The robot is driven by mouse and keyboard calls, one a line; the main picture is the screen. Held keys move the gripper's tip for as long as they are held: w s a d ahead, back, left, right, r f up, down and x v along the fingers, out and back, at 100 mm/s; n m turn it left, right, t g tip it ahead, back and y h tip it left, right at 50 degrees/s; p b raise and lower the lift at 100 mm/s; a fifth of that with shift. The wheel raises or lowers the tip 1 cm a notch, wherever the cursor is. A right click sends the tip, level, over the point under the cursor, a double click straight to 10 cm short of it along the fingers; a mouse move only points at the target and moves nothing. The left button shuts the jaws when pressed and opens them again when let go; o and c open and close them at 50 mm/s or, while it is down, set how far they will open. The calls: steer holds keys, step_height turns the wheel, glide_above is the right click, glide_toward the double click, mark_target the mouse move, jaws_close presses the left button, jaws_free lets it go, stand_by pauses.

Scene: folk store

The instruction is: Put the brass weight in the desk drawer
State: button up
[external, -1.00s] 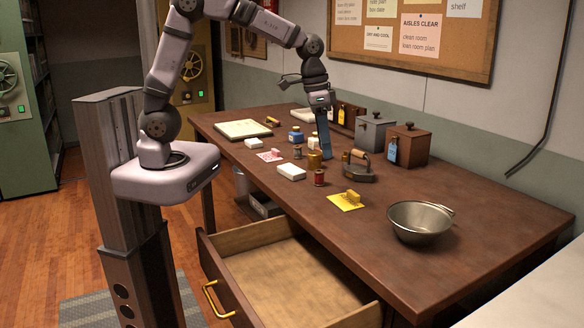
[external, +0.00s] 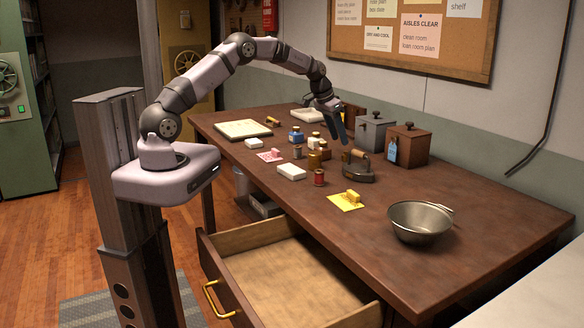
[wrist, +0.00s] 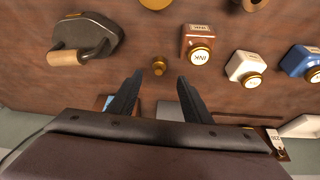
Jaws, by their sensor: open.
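The brass weight (wrist: 159,66) is a small, round, knobbed piece standing on the desk in the wrist view. It lies just beyond my fingertips, in line with the gap between them. It is hard to make out in the external view, near my gripper and the flat iron. My gripper (wrist: 159,80) is open and empty, with a finger on either side of that line; in the external view it (external: 340,137) is tilted above the desk behind the iron. The desk drawer (external: 290,275) is pulled open at the front, and its visible floor is bare.
A flat iron (wrist: 88,36) stands left of the weight and a brown ink bottle (wrist: 197,44) to its right in the wrist view. A metal bowl (external: 420,222) is at right.

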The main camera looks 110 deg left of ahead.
mark_target(346, 156)
steer(key=shift+p+x, duration=1.9)
steer(key=shift+x, duration=1.8)
steer(key=shift+w+d, duration=0.1)
jaws_close()
